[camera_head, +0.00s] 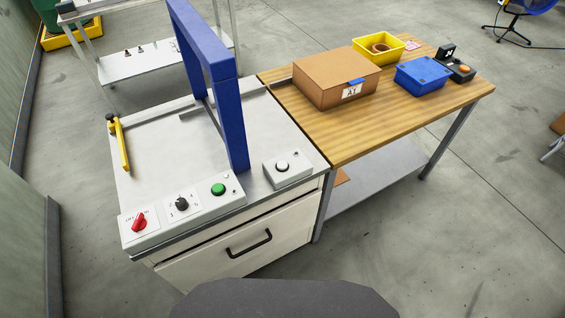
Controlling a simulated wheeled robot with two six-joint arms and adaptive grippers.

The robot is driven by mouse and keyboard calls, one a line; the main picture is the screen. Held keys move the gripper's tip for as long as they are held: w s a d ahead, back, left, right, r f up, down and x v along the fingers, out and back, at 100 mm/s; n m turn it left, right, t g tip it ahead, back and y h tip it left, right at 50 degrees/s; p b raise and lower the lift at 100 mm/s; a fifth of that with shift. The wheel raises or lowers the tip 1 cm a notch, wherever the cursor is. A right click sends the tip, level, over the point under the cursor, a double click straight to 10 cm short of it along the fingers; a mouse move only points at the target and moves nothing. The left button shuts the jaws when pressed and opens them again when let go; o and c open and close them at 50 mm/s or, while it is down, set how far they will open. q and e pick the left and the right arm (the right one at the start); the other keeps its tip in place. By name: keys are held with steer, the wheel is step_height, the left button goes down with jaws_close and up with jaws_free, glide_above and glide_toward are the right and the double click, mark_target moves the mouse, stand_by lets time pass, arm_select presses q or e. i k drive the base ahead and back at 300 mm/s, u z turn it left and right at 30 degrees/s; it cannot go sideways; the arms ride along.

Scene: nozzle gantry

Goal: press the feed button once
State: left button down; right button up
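A grey control panel (168,226) lies along the front edge of the white cabinet top. It carries a red rotary knob (138,223), a black selector knob (182,203) and a round green button (218,189). A separate small grey box (290,177) to the right has a round white button (282,167). The labels are too small to read, so I cannot tell which button is the feed button. Neither of my grippers is in view, and nothing touches the buttons.
A blue gantry frame (222,110) stands upright behind the panel. A yellow lever (123,145) is at the left edge. A wooden table (365,137) on the right bears a cardboard box (322,82), a blue box (421,78) and a yellow bin (364,56). The front cabinet top is mostly clear.

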mark_target(281, 165)
steer(key=z, duration=1.6)
steer(key=k, duration=0.4)
steer(key=u, duration=0.15)
